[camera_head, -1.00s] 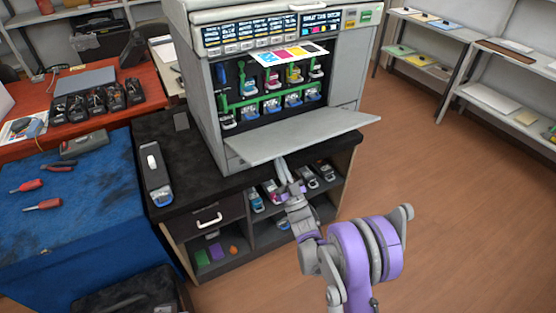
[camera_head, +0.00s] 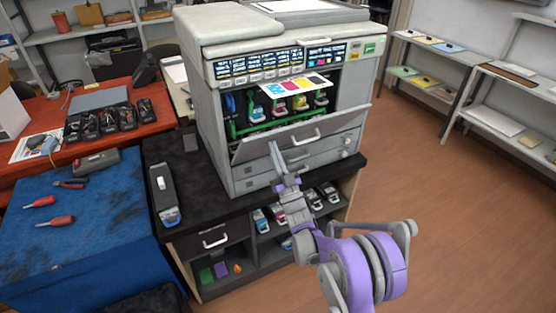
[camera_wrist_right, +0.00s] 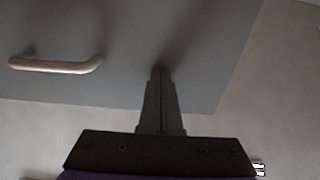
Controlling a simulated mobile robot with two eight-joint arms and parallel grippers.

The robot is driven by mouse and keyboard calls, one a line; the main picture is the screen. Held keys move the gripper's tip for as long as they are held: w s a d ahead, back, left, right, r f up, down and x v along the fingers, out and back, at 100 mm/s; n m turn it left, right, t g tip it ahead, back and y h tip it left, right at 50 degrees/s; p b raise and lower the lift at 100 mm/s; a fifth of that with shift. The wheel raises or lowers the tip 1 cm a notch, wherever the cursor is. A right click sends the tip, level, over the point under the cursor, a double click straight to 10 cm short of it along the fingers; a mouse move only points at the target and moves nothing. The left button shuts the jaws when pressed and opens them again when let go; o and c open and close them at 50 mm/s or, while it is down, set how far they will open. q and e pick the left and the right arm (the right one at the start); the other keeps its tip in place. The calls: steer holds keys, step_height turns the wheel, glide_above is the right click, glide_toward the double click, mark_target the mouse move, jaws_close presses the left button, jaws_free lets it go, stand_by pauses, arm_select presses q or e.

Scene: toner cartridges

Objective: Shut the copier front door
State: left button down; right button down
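The copier (camera_head: 212,110) stands on a black cabinet. Its grey front door (camera_head: 262,147) is hinged along the bottom and stands partly raised, tilted outward, with a pale handle (camera_head: 305,137) on its outer face. Colored toner cartridges (camera_head: 276,110) show in the opening above it. My right gripper (camera_head: 274,149) is at the door's outer face, left of the handle in the head view. In the right wrist view my fingers (camera_wrist_right: 158,75) are together, tips at the grey panel (camera_wrist_right: 195,60), with the handle (camera_wrist_right: 55,66) to the left. Contact looks likely but is not certain. My left gripper is not in view.
A colored label sheet (camera_head: 295,84) hangs over the top of the opening. Drawers (camera_head: 325,152) lie below the door. A black cartridge (camera_head: 163,192) lies on the cabinet top at left. Several cartridges sit on the cabinet shelf. Floor at right (camera_head: 440,220) is clear.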

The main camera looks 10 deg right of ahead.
steer(key=shift+x, duration=0.85)
steer(key=shift+r, duration=0.1)
steer(key=shift+w+a+r, duration=0.1)
steer(key=shift+w+r, duration=0.1)
steer(key=x, duration=0.2)
steer(key=p+x, duration=0.1)
steer(key=x, duration=0.1)
steer(key=f+p+x, duration=0.1)
steer(key=shift+w+a+r, duration=0.1)
steer(key=shift+w+r, duration=0.05)
steer(key=shift+w, duration=0.2)
steer(key=shift+w+a+r, duration=0.1)
steer(key=shift+w+a, duration=0.05)
steer(key=shift+w, duration=0.2)
steer(key=shift+s, duration=0.15)
